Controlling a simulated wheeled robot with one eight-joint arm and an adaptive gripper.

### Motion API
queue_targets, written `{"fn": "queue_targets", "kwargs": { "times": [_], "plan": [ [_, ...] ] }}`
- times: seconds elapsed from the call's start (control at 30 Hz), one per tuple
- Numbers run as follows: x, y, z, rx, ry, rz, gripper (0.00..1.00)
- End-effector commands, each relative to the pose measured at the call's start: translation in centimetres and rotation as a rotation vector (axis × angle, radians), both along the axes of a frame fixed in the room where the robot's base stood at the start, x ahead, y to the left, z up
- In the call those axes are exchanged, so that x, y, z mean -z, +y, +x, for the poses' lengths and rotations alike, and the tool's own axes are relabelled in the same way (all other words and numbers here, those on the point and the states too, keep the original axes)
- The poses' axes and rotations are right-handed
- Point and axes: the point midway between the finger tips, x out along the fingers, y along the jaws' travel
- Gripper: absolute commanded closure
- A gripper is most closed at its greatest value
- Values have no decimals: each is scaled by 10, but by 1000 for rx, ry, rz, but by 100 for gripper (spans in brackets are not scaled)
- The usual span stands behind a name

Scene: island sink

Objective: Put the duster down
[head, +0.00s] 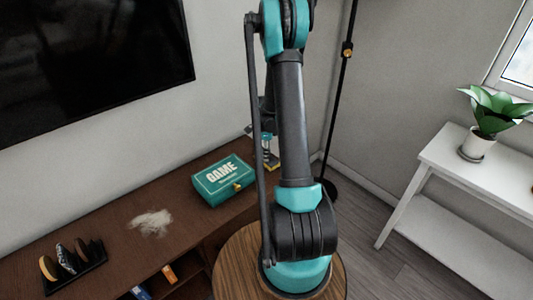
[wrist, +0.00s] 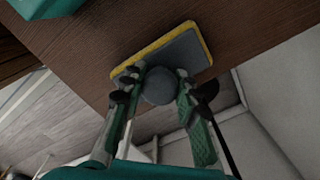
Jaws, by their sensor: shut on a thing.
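The duster (wrist: 190,52) is a flat grey pad with a yellow edge and a round grey knob. In the wrist view it lies against the brown top of the cabinet, close to the edge; I cannot tell whether it touches the wood. My gripper (wrist: 158,85) is shut on the knob, one finger on each side. In the head view my arm hides most of the gripper; a little of the duster's yellow edge (head: 272,167) shows behind the arm, at the far right end of the brown cabinet top (head: 110,225).
A green GAME box (head: 222,180) stands left of my gripper. A pale dust patch (head: 150,222) and a black rack (head: 72,268) lie further left. A round wooden table (head: 235,265) is in front. A white shelf with a potted plant (head: 480,135) stands right.

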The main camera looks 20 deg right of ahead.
Motion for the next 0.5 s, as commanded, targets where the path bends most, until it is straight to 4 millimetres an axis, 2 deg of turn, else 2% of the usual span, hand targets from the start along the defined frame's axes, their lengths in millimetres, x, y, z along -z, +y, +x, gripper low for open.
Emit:
{"fn": "queue_targets", "kwargs": {
  "times": [0.03, 0.17, 0.5],
  "plan": [
    [0, 0, 0, 0, 0, 0, 66],
    [0, 0, 0, 0, 0, 0, 50],
    [-2, 0, 0, 0, 0, 0, 49]
  ]
}}
